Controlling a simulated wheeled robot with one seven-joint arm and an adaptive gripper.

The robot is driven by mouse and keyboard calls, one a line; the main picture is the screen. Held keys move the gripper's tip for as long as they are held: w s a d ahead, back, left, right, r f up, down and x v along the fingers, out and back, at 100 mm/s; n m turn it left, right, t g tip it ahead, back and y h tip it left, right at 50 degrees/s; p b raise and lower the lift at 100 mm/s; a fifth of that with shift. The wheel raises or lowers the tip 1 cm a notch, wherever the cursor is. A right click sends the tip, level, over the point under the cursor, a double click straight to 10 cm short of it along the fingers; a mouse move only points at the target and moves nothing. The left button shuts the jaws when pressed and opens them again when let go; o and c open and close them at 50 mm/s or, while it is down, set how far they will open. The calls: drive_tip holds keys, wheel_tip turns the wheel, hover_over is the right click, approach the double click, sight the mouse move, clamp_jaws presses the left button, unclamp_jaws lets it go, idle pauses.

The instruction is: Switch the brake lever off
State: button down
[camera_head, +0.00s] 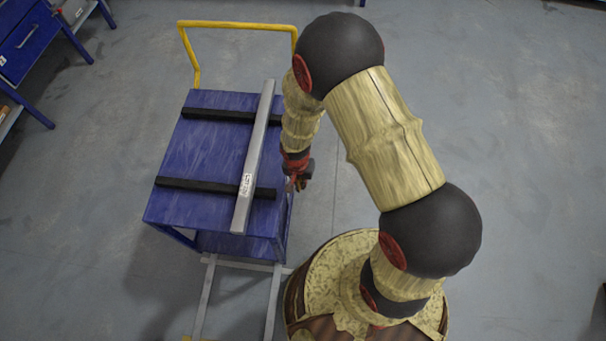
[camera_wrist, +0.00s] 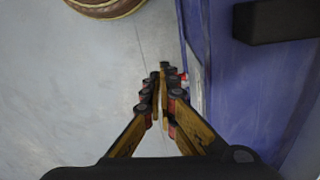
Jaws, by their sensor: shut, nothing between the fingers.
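A blue cart (camera_head: 212,150) with a yellow push handle (camera_head: 235,24) stands left of my arm. My gripper (camera_head: 299,186) is low beside the cart's right side, near its front corner. In the wrist view my gripper (camera_wrist: 160,72) is shut and empty, with its fingertips close to the cart's blue side (camera_wrist: 222,80). A pale plate (camera_wrist: 195,62) and a small red part (camera_wrist: 184,76) show on that side, just right of the fingers. The red part may be the brake lever, but the fingers partly hide it. I cannot tell its position or whether they touch.
A long grey metal bar (camera_head: 256,150) with a label lies across two black strips (camera_head: 190,184) on the cart top. Pale rails (camera_head: 240,264) run along the floor at the cart's front. A blue bench (camera_head: 30,45) stands at the upper left. The floor at right is clear.

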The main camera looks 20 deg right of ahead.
drive_tip(key=shift+s+a+r, duration=0.2)
drive_tip(key=shift+s+r, duration=0.05)
drive_tip(key=shift+s, duration=0.2)
drive_tip(key=shift+s+a+r, duration=0.2)
drive_tip(key=shift+s, duration=0.25)
